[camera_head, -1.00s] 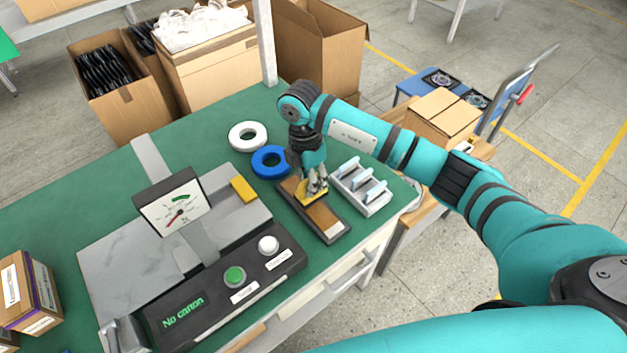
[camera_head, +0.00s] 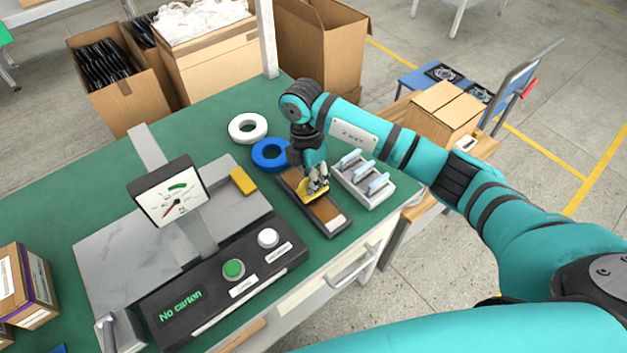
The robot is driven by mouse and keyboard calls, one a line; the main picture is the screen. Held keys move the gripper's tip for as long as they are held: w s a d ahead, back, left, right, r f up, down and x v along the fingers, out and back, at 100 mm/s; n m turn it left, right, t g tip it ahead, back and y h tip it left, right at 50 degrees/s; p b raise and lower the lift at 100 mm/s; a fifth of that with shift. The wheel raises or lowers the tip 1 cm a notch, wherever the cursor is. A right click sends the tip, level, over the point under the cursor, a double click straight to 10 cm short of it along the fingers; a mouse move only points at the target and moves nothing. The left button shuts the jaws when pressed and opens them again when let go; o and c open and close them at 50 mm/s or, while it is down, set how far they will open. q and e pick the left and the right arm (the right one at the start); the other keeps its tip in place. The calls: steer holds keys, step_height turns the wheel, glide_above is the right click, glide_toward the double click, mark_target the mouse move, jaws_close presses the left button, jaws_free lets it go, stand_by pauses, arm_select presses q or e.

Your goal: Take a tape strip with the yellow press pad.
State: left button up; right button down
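My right gripper (camera_head: 316,184) points down over a long brown tray with a dark rim (camera_head: 330,215). Its fingers are closed around the yellow press pad (camera_head: 312,195), which is low over the tray's middle. The fingers hide part of the pad, and I cannot tell whether it touches the tray surface. A pale patch shows at the tray's near end. No separate tape strip can be made out on the pad. My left gripper is not in view.
A grey rack with pale blue pieces (camera_head: 378,187) stands close right of the tray. Left are a blue tape roll (camera_head: 268,154), a white roll (camera_head: 247,128), a yellow block (camera_head: 243,181) and a dial scale (camera_head: 170,190). A carton (camera_head: 25,285) sits at the left edge.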

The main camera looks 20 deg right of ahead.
steer(key=shift+f, duration=0.4)
steer(key=shift+f, duration=0.1)
stand_by(1.2)
steer(key=shift+r+p, duration=2.7)
steer(key=shift+r, duration=0.85)
